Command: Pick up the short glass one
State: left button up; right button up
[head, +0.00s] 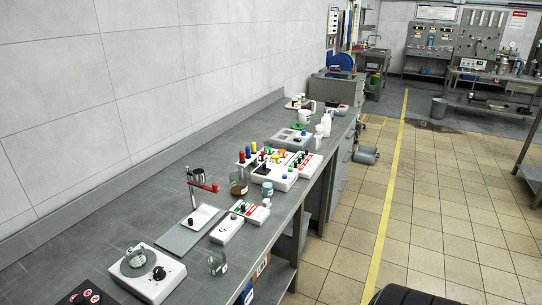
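A short clear glass vessel (218,262) stands near the front edge of the grey workbench (110,235), at its near end. A taller glass vessel (238,181) with brown contents stands farther back along the bench. A small, partly see-through vessel (135,256) sits on the round plate of a white device (150,275) with a black knob; its material is hard to tell. Neither of my grippers is in view.
A stand with a red clamp (205,187), white boxes (227,228) and a panel with coloured knobs (285,168) crowd the bench. White bottles (326,124) stand farther back. The tiled floor (440,220) to the right is mostly open, with a yellow line.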

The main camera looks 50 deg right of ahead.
aim_at(262, 157)
jog(key=z, duration=1.55)
